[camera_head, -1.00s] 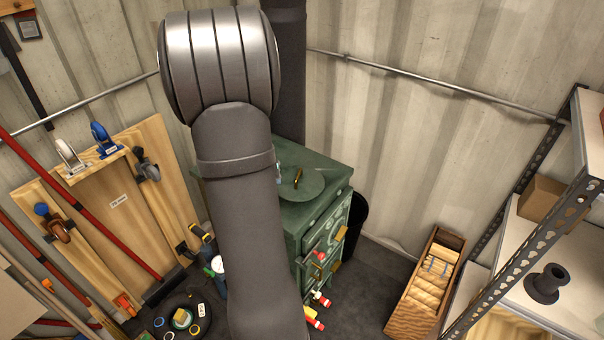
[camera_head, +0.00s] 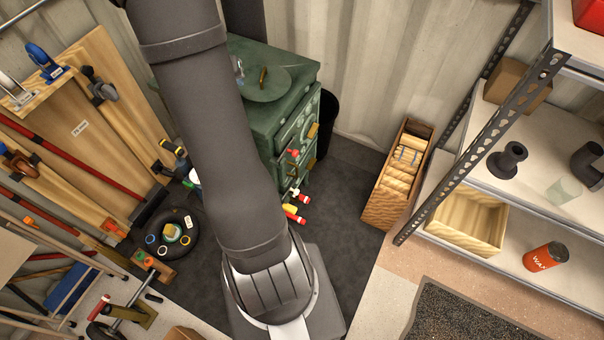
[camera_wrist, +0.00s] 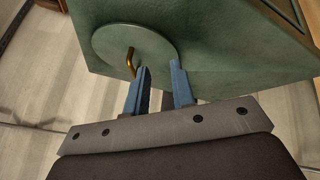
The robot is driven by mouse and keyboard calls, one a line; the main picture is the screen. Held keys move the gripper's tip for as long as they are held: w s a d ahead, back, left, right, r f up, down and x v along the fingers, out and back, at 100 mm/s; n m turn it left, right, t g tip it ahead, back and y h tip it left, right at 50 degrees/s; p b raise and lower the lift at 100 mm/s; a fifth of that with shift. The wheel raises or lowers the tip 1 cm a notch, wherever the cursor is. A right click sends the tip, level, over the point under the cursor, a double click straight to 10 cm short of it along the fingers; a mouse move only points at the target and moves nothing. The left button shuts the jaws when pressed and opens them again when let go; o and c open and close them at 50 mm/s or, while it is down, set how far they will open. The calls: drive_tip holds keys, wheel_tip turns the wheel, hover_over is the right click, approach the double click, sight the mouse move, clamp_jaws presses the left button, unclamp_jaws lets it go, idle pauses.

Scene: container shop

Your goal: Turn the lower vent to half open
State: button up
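A green stove (camera_head: 268,122) stands behind my arm in the head view. A red knob (camera_head: 293,153) and a brass handle (camera_head: 313,131) sit on its front face. A red and white piece with yellow (camera_head: 295,214) shows low by the front. I cannot tell which part is the lower vent. In the wrist view, my gripper (camera_wrist: 157,66) is open, its two blue fingers apart and empty. They point at the stove's top (camera_wrist: 215,60), by the round lid (camera_wrist: 110,45) with a brass handle (camera_wrist: 131,62). Whether they touch it is unclear. My arm hides the stove's left part.
A wooden crate of split logs (camera_head: 397,180) stands right of the stove. A metal shelf (camera_head: 480,150) is farther right. Dark floor (camera_head: 345,205) is clear between stove and crate.

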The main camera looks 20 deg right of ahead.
drive_tip(key=shift+y, duration=0.4)
drive_tip(key=w+d, duration=0.1)
drive_tip(key=d, duration=0.3)
drive_tip(key=w+d, duration=0.2)
drive_tip(key=d, duration=0.2)
drive_tip(key=w+d+f, duration=0.1)
drive_tip(key=w+d, duration=0.1)
drive_tip(key=d, duration=0.3)
clamp_jaws()
drive_tip(key=w+d+f, duration=0.1)
drive_tip(key=d+f, duration=0.2)
drive_tip(key=d, duration=1.4)
drive_tip(key=n+g+y, duration=0.3)
drive_tip(key=n+y, duration=0.2)
drive_tip(key=n, duration=0.5)
hover_over(310, 167)
drive_tip(key=s+d, duration=0.5)
wheel_tip(310, 167, down, 27)
drive_tip(key=x, duration=1.3)
drive_tip(key=a+x, duration=0.1)
drive_tip(key=x, duration=0.6)
drive_tip(key=shift+w+r, duration=0.15)
drive_tip(key=shift+w, duration=0.1)
